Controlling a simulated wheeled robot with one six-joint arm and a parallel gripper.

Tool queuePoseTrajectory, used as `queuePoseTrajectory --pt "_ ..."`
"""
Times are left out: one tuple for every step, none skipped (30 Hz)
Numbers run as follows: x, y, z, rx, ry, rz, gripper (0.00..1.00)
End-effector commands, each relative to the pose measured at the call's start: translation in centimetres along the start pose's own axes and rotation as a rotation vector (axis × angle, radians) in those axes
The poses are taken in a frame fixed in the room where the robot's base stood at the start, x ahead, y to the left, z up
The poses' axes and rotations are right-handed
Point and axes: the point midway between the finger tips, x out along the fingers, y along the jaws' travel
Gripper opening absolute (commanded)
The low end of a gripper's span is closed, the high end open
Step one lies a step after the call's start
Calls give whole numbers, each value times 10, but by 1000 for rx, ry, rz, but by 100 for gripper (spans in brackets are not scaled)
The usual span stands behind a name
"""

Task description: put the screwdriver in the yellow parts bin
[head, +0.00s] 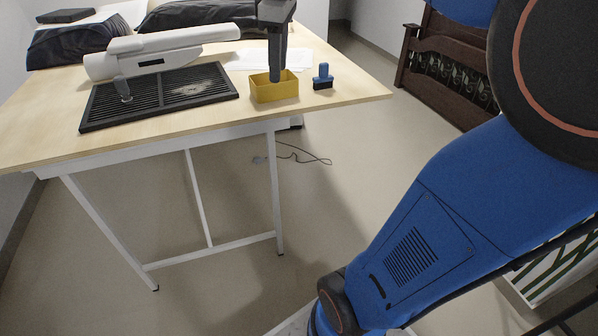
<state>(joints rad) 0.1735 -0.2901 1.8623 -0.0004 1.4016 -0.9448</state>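The yellow parts bin (275,93) stands near the front edge of the wooden table, just right of a black grille. My gripper (277,76) points straight down over the bin, its dark fingers reaching to the bin's opening. The finger tips seem to be at or inside the rim. The fingers overlap in this view, so I cannot tell whether they are open or shut. I cannot make out the screwdriver; it may be hidden by the fingers or the bin walls.
A small blue and black object (322,78) stands close right of the bin. Left are the black grille (150,98) and a white device (165,45). Dark bags (75,42) lie at the back, white paper (305,60) behind the bin. A cable (305,157) lies on the floor.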

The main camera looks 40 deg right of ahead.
Motion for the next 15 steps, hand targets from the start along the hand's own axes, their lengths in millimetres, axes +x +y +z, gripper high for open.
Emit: queuePoseTrajectory --pt "7 -19 7 46 12 12 35" --pt "12 -28 10 79 20 19 35" --pt "19 -41 15 123 32 29 35" --pt "25 -50 19 156 41 35 35" --pt "31 -60 23 189 50 40 35" --pt "39 -72 28 234 63 48 35" --pt "45 -81 32 267 73 53 35" --pt "52 -90 36 301 82 57 35" --pt "61 -102 42 345 97 62 35" --pt "68 -111 46 379 108 66 35" --pt "75 -120 51 411 118 69 35" --pt "85 -131 57 456 134 72 35" --pt "92 -140 61 489 145 74 35" --pt "100 -148 66 520 157 75 35" --pt "110 -158 71 561 172 76 35"
